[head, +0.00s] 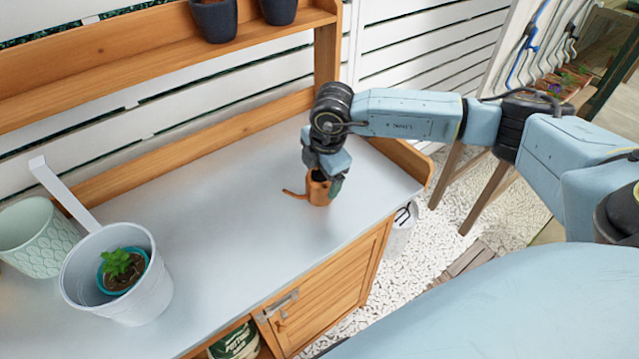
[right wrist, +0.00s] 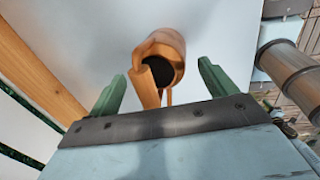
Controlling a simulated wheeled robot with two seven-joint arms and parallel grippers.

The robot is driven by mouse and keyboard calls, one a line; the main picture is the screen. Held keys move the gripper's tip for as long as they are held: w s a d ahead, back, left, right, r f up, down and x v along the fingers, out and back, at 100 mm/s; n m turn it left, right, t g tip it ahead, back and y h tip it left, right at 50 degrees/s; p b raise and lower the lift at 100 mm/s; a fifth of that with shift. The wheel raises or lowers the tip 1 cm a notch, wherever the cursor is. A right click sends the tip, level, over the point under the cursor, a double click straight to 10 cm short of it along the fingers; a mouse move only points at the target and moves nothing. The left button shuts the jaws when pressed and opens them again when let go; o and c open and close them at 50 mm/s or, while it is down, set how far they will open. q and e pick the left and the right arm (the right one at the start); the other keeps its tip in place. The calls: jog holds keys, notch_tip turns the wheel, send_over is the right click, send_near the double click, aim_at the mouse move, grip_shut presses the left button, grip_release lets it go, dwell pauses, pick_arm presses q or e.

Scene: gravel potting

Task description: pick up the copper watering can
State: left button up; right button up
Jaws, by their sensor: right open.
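The copper watering can (head: 318,190) stands upright on the right part of the grey bench top, its spout pointing left in the head view. My right gripper (head: 325,176) is at the can, partly hiding its upper back and right side. In the right wrist view the can (right wrist: 172,50) shows its dark opening and its handle, which reaches down between the two green fingers of my right gripper (right wrist: 162,88). The fingers are apart, one on each side of the handle, with gaps to it. My left gripper is not in view.
A white metal pot (head: 140,305) with a long handle holds a small potted plant (head: 122,270) at the left of the bench. A patterned pale green pot (head: 28,240) stands beside it. Dark pots (head: 214,20) sit on the wooden shelf (head: 150,60). The bench middle is clear.

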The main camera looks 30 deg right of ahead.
jog(key=shift+f, duration=0.1)
jog(key=c, duration=1.5)
jog(key=shift+r, duration=0.3)
jog(key=shift+c, duration=0.6)
notch_tip(320, 180, up, 10)
jog(key=shift+f, duration=0.2)
grip_shut()
